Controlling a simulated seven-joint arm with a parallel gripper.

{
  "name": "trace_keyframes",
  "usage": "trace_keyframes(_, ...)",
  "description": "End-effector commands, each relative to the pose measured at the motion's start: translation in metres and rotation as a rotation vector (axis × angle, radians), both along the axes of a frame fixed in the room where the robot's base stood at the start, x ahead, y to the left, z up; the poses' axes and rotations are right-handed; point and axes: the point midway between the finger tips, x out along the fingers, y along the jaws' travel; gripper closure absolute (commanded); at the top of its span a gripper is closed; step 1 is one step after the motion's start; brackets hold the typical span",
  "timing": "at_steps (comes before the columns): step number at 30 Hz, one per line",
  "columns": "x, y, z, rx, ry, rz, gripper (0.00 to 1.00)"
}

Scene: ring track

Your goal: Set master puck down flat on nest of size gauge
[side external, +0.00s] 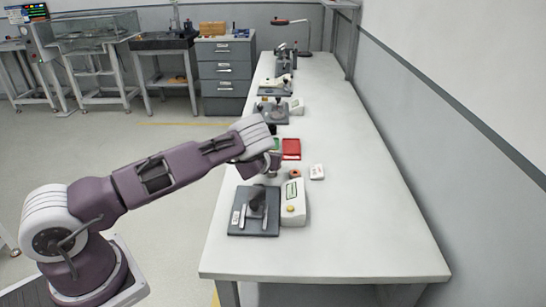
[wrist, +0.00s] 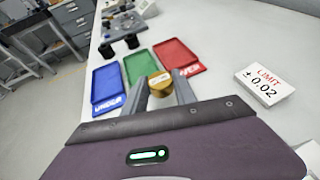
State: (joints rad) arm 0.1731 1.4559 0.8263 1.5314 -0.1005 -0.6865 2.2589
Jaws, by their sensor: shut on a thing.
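The master puck, which I take to be the brass-gold round piece (wrist: 160,80), is between the two fingers of my gripper (wrist: 160,92) in the wrist view. In the side external view my gripper (side external: 272,171) is low over the bench, just behind the size gauge, and the puck is hard to make out. The size gauge has a dark base plate (side external: 239,222) with light rails and a dark upright part (side external: 257,197), and a white readout box (side external: 292,204) on its right. Its nest is too small to make out. The gauge is outside the wrist view.
Blue (wrist: 107,84), green (wrist: 139,66) and red (wrist: 176,56) trays lie beyond my gripper. A white limit card (wrist: 265,83) lies to the right. A small orange piece (side external: 295,174) shows by the gripper. More instruments stand farther back. The bench's right side is clear.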

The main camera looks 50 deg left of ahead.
Motion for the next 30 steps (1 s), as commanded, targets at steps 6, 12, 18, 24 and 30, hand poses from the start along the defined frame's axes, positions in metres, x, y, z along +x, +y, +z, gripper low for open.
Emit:
trace_keyframes(6, 0.000, 0.000, -0.031, 0.001, -0.001, -0.001, 1.00)
trace_keyframes(12, 0.000, 0.000, -0.030, 0.001, -0.001, -0.001, 1.00)
trace_keyframes(18, 0.000, 0.000, -0.033, 0.001, 0.001, -0.002, 0.47)
trace_keyframes(24, 0.000, 0.000, -0.033, 0.001, 0.001, -0.002, 0.45)
trace_keyframes(30, -0.001, -0.001, -0.028, 0.000, 0.000, -0.001, 0.45)
